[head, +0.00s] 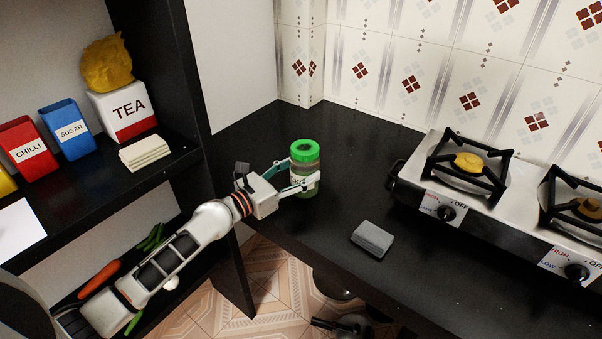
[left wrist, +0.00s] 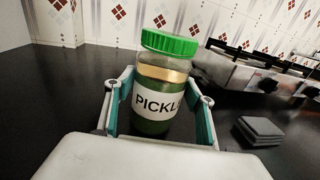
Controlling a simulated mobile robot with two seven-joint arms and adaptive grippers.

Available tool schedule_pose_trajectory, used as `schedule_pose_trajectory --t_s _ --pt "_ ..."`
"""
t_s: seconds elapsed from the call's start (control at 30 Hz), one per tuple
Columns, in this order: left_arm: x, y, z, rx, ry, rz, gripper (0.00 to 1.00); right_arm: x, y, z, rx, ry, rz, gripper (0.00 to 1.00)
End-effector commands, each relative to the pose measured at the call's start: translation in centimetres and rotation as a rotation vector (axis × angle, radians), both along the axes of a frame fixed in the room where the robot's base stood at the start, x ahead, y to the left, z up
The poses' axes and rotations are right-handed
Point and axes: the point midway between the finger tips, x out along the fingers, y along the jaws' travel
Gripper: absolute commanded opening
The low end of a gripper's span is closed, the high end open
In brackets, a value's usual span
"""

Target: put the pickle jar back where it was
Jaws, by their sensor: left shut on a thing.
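The pickle jar (head: 304,166) has a bright green lid and a white label. It is upright at the back left of the black counter (head: 350,150). My left gripper (head: 298,183) is shut on the jar, with a finger on each side of it. In the left wrist view the jar (left wrist: 162,88) stands between the fingers of my gripper (left wrist: 160,112), its label reading "PICKL". I cannot tell whether its base touches the counter. My right gripper is not in view.
A stove (head: 425,180) with black burner grates stands to the right. A grey block (head: 372,239) lies near the counter's front edge. A dark shelf at left holds a TEA box (head: 124,112), a SUGAR box (head: 66,132) and a CHILLI box (head: 29,150). The counter around the jar is clear.

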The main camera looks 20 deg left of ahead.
Motion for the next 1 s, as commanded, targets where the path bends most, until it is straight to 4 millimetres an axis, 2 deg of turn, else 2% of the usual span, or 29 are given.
schedule_pose_trajectory --t_s 0.07,0.27,0.3,0.33,0.37,0.67,0.8,1.0 --pt "0.1 0.0 0.5 -0.002 -0.006 0.001 0.1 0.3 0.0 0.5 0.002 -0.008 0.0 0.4" --pt "0.1 0.0 -0.1 -0.003 -0.004 0.001 0.1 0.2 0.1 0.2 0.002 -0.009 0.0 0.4" --pt "0.0 0.0 -0.3 -0.001 -0.001 0.0 0.59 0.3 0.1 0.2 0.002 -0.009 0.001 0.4" --pt "0.0 0.0 -0.3 0.0 -0.001 0.0 0.67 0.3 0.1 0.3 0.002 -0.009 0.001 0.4" --pt "0.0 0.0 -0.2 0.0 -0.001 0.0 0.7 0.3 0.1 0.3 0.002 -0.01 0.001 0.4" --pt "0.0 0.0 -0.2 0.0 -0.001 0.0 0.7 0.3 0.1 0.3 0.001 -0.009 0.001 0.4" --pt "0.0 0.1 0.4 0.001 -0.002 0.0 0.7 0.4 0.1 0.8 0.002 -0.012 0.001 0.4" --pt "-3.0 1.9 0.0 0.005 0.002 0.0 0.7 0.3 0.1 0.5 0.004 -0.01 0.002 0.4"
